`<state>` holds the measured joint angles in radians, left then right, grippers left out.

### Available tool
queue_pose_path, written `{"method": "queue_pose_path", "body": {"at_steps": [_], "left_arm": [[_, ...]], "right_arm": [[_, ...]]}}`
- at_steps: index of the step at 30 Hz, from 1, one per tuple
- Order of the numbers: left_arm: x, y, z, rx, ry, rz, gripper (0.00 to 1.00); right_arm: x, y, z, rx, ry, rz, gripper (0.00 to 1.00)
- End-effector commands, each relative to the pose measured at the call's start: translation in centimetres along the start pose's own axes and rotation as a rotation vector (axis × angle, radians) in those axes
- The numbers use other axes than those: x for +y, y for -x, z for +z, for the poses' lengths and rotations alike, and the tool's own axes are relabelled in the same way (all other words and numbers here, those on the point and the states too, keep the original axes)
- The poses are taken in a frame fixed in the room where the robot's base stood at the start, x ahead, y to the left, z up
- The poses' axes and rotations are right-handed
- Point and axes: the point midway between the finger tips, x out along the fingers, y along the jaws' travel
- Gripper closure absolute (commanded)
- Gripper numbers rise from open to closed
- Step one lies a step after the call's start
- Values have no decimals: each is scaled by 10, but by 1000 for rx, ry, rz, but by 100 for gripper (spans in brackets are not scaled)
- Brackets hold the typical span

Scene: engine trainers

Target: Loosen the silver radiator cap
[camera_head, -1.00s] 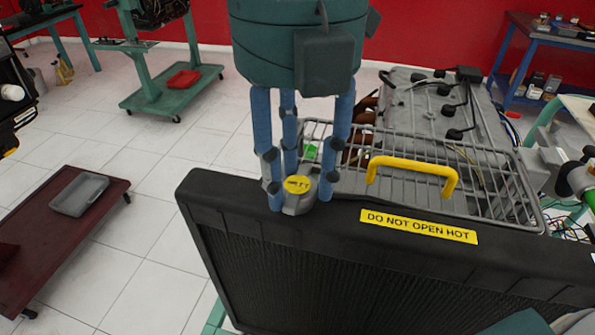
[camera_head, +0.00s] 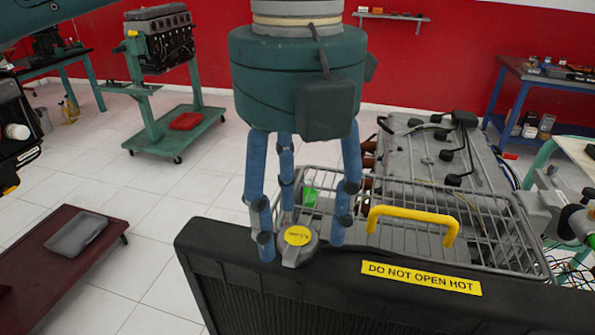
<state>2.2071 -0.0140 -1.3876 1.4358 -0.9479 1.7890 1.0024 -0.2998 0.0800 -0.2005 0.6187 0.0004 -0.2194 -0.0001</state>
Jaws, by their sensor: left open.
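The silver radiator cap (camera_head: 299,246) sits on the top left part of the black radiator (camera_head: 330,264). It has a round yellow label on top, whose print is too small to read. My left gripper (camera_head: 299,230) comes down over the cap from above. Its blue jointed fingers are open and stand around the cap, one at its left, one behind and one at its right. I cannot tell whether any finger touches the cap. My right gripper is not in view.
A yellow handle (camera_head: 412,220) and a wire guard (camera_head: 490,225) lie behind the radiator, with a grey engine (camera_head: 430,155) beyond. A yellow "DO NOT OPEN HOT" label (camera_head: 421,277) marks the radiator top. A dark red cart (camera_head: 55,260) stands at left; open tiled floor lies between.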

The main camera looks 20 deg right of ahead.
Motion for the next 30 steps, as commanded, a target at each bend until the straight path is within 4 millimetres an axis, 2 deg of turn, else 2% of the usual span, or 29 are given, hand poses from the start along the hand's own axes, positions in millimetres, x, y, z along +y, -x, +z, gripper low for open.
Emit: {"method": "queue_pose_path", "body": {"at_steps": [9, 15, 21, 30], "left_arm": [[-1, 67, 0, -3, 2, -2, 44], [0, 98, 0, -1, 4, 1, 44], [0, 109, 0, -1, 1, 0, 44], [0, 109, 0, 0, 1, 0, 44]], "right_arm": [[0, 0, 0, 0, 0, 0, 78], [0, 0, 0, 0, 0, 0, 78], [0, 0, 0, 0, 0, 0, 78], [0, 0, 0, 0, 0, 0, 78]]}}
